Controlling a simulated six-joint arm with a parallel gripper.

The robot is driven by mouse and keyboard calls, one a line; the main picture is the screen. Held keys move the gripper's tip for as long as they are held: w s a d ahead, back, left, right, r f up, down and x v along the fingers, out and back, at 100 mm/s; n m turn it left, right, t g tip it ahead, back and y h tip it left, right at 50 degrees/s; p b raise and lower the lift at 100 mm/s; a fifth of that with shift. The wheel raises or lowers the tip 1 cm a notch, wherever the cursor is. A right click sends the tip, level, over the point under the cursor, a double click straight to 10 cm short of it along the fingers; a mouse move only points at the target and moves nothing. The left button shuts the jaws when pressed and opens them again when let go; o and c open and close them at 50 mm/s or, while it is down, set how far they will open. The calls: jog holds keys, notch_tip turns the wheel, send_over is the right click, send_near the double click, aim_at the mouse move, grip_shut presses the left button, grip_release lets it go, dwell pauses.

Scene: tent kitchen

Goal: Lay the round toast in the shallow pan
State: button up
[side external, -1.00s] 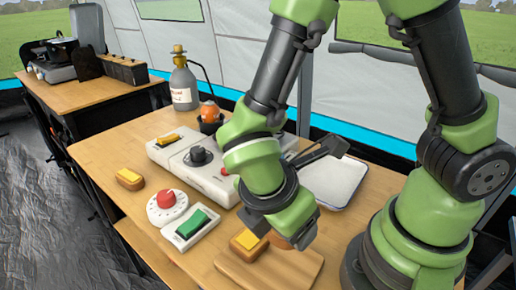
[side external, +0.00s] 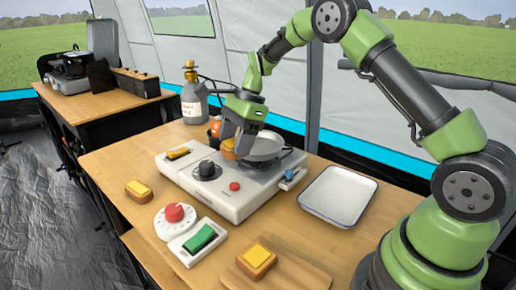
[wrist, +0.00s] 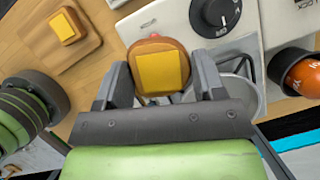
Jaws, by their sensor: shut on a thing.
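The round toast (wrist: 146,48), brown with a yellow square on top, sits between the two fingers of my gripper (wrist: 163,75) in the wrist view. In the side view my gripper (side external: 241,135) is shut on the toast (side external: 229,153), whose lower part shows beside the fingers. The shallow pan (side external: 266,149), grey and round, rests on the right part of the stove. My gripper and the toast are at the pan's left side, partly hiding it. I cannot tell how high the toast is above it.
The white stove (side external: 222,203) has black and red knobs. A white tray (side external: 340,196) lies empty at right. A wooden board (side external: 296,275) carries a squarish toast (side external: 257,262). Another toast (side external: 138,190) lies at left. A dial, a green switch and a gas bottle (side external: 194,104) stand nearby.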

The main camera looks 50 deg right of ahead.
jog(key=w+d+r+m+t+h, duration=0.2)
jog(key=d+m, duration=0.4)
jog(key=m, duration=0.1)
jog(key=w+d+r+m+t+h, duration=0.1)
jog(key=w+d+r+m+h, duration=0.1)
jog(key=d+m, duration=0.45)
send_near(255, 147)
jog(key=x, duration=0.6)
jog(key=shift+w, duration=0.1)
jog(key=shift+f, duration=0.1)
jog(key=o, duration=0.9)
